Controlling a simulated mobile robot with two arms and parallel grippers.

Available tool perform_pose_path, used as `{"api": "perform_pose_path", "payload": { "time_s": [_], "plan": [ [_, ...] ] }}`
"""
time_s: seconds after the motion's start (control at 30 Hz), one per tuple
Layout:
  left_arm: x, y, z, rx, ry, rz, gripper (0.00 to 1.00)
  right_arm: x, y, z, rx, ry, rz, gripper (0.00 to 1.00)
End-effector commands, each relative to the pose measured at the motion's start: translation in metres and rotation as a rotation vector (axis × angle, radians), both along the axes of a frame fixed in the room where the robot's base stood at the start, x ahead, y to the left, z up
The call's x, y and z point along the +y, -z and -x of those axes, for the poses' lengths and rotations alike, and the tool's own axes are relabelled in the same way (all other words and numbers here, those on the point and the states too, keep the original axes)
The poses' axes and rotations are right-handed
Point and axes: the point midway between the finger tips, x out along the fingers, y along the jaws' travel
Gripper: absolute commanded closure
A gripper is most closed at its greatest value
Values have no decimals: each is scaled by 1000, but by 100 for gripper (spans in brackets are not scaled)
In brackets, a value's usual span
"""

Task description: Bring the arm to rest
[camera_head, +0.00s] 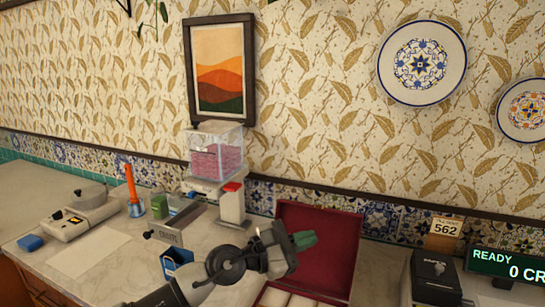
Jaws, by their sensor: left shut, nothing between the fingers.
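My left arm comes in from the bottom, and its gripper (291,240) is raised over the counter in front of the open red-lined case. The gripper is shut and holds nothing. A dark green shape shows at its tip, and I cannot tell if it is part of the fingers or something behind. The arm hides part of the counter and the left side of the case. My right gripper is not in view.
The red case (322,235) stands open close behind my gripper. A blue box (177,264), a clear dispenser (216,150), an orange item (131,184) and a grey device (85,218) stand left. A black machine (435,279) and a lit display (508,265) are right.

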Motion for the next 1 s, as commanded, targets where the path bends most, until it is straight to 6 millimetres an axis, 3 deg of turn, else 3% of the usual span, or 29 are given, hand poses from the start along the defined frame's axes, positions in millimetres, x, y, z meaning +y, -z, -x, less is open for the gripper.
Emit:
{"api": "perform_pose_path", "payload": {
  "time_s": [0.03, 0.17, 0.33, 0.53, 0.7, 0.73, 0.9, 1.0],
  "plan": [
    [0, -1, 13, 137, -15, 183, 100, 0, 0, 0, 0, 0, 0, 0],
    [24, -7, 25, 494, -89, 641, 100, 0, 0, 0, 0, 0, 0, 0],
    [86, 21, 31, 958, -240, 1216, 100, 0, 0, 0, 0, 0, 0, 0],
    [169, 105, 62, 1439, -509, 1877, 100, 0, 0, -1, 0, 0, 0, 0],
    [223, 187, 129, 1710, -830, 2409, 100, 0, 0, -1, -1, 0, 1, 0],
    [230, 198, 142, -1715, 877, -2455, 100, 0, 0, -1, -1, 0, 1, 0],
    [253, 241, 210, -1380, 909, -2171, 100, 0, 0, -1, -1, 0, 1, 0],
    [260, 255, 244, -1231, 924, -2049, 100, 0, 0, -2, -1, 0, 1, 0]
  ]
}}
